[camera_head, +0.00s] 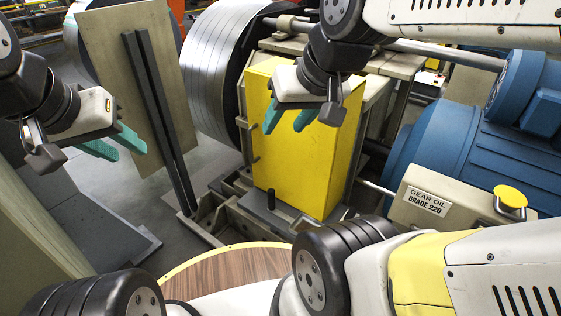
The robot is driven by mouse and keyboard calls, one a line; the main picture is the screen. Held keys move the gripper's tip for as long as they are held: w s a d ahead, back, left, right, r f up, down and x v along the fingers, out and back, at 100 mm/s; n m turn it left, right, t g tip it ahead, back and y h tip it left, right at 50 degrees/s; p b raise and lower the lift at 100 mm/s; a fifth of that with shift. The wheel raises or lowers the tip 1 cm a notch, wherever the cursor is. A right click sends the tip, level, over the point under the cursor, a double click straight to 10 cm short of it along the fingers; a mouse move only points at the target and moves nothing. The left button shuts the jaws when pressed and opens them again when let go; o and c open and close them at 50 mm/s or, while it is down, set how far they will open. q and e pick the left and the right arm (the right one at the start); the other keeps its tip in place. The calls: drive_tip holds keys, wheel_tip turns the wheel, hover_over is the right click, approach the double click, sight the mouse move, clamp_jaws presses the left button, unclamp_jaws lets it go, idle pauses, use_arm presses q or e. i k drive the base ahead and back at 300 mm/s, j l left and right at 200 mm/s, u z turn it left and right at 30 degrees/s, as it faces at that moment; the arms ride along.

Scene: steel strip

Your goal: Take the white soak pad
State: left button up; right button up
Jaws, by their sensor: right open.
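I cannot make out a white soak pad in the head view. My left gripper (128,153) has teal fingers standing apart with nothing between them, in front of the tall beige board at the left. My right gripper (285,130) is open and empty, in front of the yellow box-shaped housing. A round wood-topped surface (235,267) shows at the bottom, largely covered by my own arm parts, so what lies on it is partly hidden.
A beige oil container (421,213) labelled "GEAR OIL GRADE 220" with a yellow cap stands at right. Behind are a yellow housing (290,165), a steel strip coil (213,75), a blue motor (455,150) and a beige board (105,50) on dark posts.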

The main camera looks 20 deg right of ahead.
sight(352, 213)
drive_tip(key=z, duration=1.45)
drive_tip(key=l+u, duration=0.25)
drive_tip(key=u, duration=0.2)
drive_tip(key=l+u, duration=0.4)
drive_tip(key=j, duration=0.1)
